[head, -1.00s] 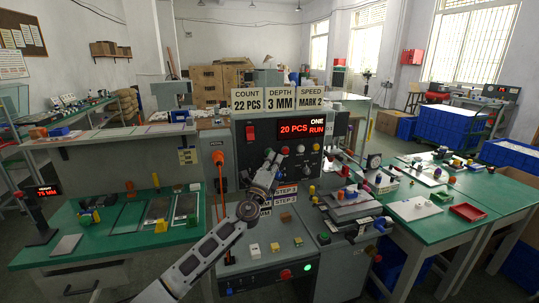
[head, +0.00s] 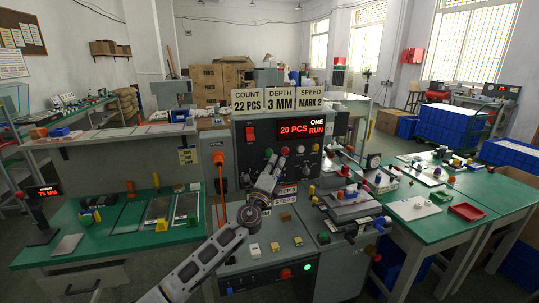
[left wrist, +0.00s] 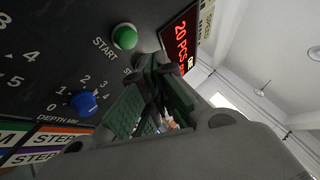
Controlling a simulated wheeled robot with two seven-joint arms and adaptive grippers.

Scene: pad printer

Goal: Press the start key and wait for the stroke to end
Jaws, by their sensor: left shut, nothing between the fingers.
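The green start key (left wrist: 125,37), labelled START, stands out from the dark control panel (head: 252,157) in the left wrist view. I cannot make it out in the head view, where my left gripper covers part of the panel. My left gripper (head: 276,162) is in front of the panel, below the red display (head: 299,129). Its fingers (left wrist: 160,62) are shut and empty, with the tips beside the start key in the left wrist view. I see no clear contact with the key. The display reads 20 PCS and ONE RUN. My right gripper is not in view.
A blue depth knob (left wrist: 84,103) sits on the panel near the fingers. Signs (head: 278,99) read 22 PCS, 3 MM and MARK 2. Below are a lower deck with small buttons (head: 275,247) and a lit green lamp (head: 307,267). Green-topped tables (head: 470,189) stand at the right.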

